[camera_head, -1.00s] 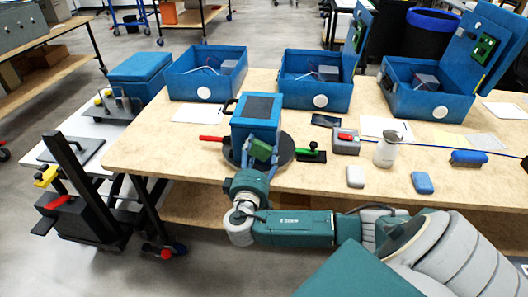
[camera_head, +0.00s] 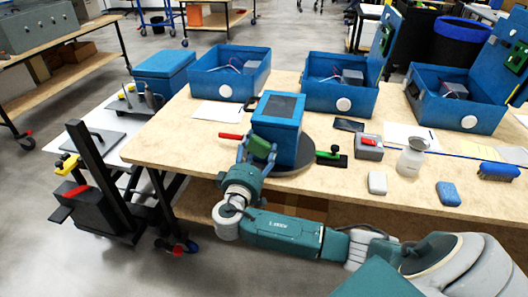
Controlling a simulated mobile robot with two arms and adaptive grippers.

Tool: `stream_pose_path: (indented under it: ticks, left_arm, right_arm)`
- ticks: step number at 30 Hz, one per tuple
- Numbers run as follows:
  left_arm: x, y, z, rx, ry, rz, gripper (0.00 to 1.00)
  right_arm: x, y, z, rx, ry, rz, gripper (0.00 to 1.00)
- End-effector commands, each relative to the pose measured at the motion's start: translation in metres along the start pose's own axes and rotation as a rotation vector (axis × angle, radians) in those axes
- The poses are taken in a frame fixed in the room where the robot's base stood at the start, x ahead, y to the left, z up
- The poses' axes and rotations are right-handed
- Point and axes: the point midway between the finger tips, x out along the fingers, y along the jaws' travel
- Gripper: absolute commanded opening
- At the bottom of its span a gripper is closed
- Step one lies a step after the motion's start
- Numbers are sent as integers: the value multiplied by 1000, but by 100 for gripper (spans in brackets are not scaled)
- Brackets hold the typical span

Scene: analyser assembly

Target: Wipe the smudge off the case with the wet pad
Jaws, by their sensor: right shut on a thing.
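The blue case (camera_head: 282,142) stands upright on a dark round turntable (camera_head: 312,158) at the front of the wooden bench; a dark panel is on its top. My right gripper (camera_head: 257,150) is at the lower left of the case's near side. It is shut on a small green pad (camera_head: 259,146), held against or very near that side; I cannot tell whether it touches. The gripper and pad hide part of that face, and I cannot make out a smudge. My left gripper is out of view.
To the right are a red-topped device (camera_head: 369,147), a white bottle (camera_head: 411,158), a white block (camera_head: 377,183), a blue block (camera_head: 448,193) and a blue brush (camera_head: 498,171). Open blue boxes (camera_head: 340,96) stand behind.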

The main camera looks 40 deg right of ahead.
Motion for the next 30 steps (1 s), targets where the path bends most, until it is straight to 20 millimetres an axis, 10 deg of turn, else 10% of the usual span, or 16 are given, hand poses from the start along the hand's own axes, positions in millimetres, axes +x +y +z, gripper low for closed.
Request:
stream_pose_path:
  ticks: [30]
  left_arm:
    - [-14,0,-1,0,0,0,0]
  right_arm:
    - [-60,0,-1,0,0,0,42]
